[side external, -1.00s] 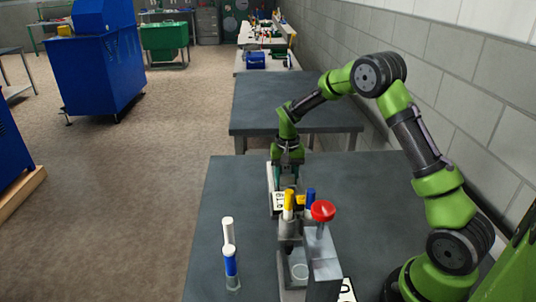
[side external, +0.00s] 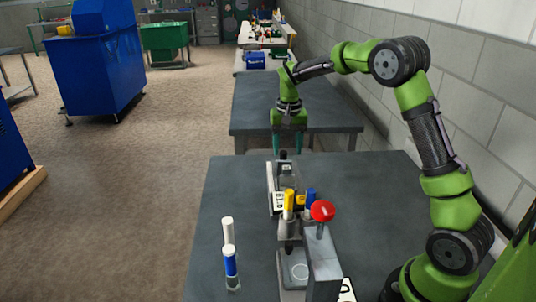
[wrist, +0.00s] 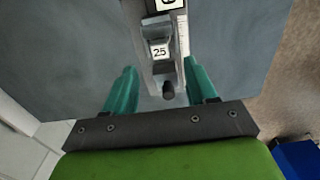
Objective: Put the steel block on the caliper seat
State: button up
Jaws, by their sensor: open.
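The steel block (side external: 286,169), with a black knob and a small white label, stands upright on the caliper seat (side external: 270,182) on the near table. In the wrist view the block (wrist: 161,70) shows a "25" label and lies between my fingers in the picture, with the scaled strip of the seat (wrist: 183,38) beside it. My gripper (side external: 288,152) is open and empty, above the block and apart from it. Its teal fingers are spread on either side in the wrist view (wrist: 159,66). The contact under the block is hidden.
A crimper-like stand with a red knob (side external: 322,211) is in front of the seat. Yellow-capped (side external: 288,204) and blue-capped (side external: 310,201) pieces stand close by. White (side external: 228,230) and blue-and-white (side external: 231,267) cylinders stand at left. The table (side external: 225,190) is clear at far left.

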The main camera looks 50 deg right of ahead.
jog(key=shift+r, duration=0.9)
jog(key=s+a+r+n+t+y, duration=0.1)
jog(key=s+a+r+n+t, duration=0.15)
jog(key=s+a+r, duration=0.45)
jog(key=s+a+r+n+t, duration=0.1)
jog(key=s+a+r+t, duration=0.3)
jog(key=s, duration=0.5)
jog(key=s+a+f+n+y, duration=0.1)
jog(key=s+a+f, duration=0.1)
jog(key=s+a, duration=0.2)
jog(key=s, duration=0.2)
jog(key=shift+s+a+t, duration=0.3)
jog(key=shift+s+t, duration=0.05)
jog(key=shift+s, duration=0.05)
jog(key=shift+n, duration=0.25)
